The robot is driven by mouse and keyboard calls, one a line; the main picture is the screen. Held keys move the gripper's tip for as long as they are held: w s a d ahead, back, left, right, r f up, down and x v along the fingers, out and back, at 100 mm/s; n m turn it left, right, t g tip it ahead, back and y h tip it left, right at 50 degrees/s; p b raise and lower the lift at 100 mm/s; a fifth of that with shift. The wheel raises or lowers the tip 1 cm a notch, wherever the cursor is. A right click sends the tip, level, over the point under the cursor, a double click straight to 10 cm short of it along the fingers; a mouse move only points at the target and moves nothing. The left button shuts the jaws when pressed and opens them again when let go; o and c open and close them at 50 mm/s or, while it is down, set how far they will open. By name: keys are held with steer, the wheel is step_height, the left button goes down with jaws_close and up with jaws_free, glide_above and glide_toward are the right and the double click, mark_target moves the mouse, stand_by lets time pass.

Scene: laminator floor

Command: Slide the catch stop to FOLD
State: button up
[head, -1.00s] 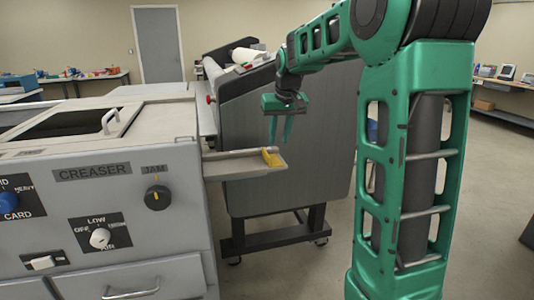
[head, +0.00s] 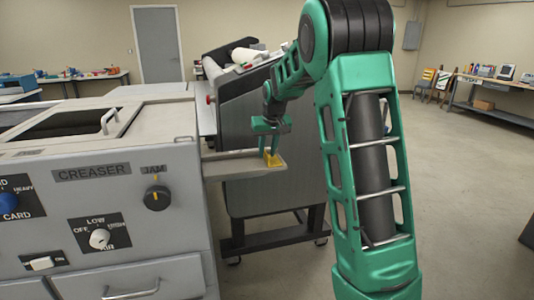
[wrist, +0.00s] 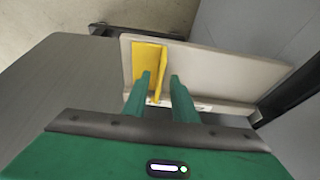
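The yellow catch stop (head: 272,160) sits near the outer end of the beige catch tray (head: 232,170), which sticks out from the creaser's right side. In the wrist view the stop (wrist: 146,62) shows a flat plate and an upright fin, at the left end of the tray (wrist: 225,78). My gripper (head: 274,152) points down at the stop. In the wrist view its fingers (wrist: 161,77) are apart, with the fin between them, closer to the left finger. I cannot tell whether they touch it. No FOLD mark is readable.
The grey creaser (head: 120,215) with knobs and a drawer fills the left. A dark-sided machine (head: 270,200) on a wheeled stand is behind the tray. Open floor (head: 460,190) lies to the right.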

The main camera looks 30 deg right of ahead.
steer(key=shift+w+f, duration=0.1)
steer(key=shift+f, duration=0.15)
jaws_close()
stand_by(1.4)
